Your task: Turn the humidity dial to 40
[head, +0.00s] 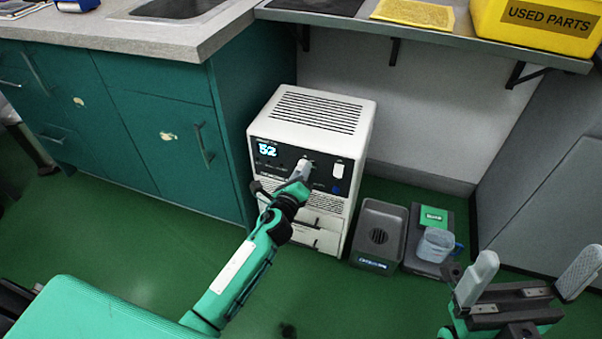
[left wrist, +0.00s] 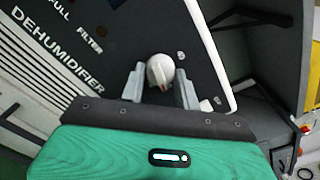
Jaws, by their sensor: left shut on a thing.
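The white dehumidifier (head: 310,110) stands on the green floor beside the teal cabinet. Its dark front panel shows a lit display (head: 267,150) reading 52. My left gripper (head: 303,168) reaches the panel, right of the display, and hides most of the dial there. In the left wrist view, the round pale dial (left wrist: 159,67) with a small orange mark sits between the two grey fingers of my left gripper (left wrist: 160,82), which is shut on it. The panel lettering reads "DEHUMIDIFIER" and "FILTER". My right gripper (head: 536,266) is at the lower right, fingers wide apart and empty.
A grey tray (head: 366,218) and a dark item bearing a clear cup (head: 436,243) are on the floor right of the dehumidifier. A shelf above holds a yellow "USED PARTS" bin (head: 490,18). The teal cabinet (head: 150,130) with a sink is left. Floor in front is mostly clear.

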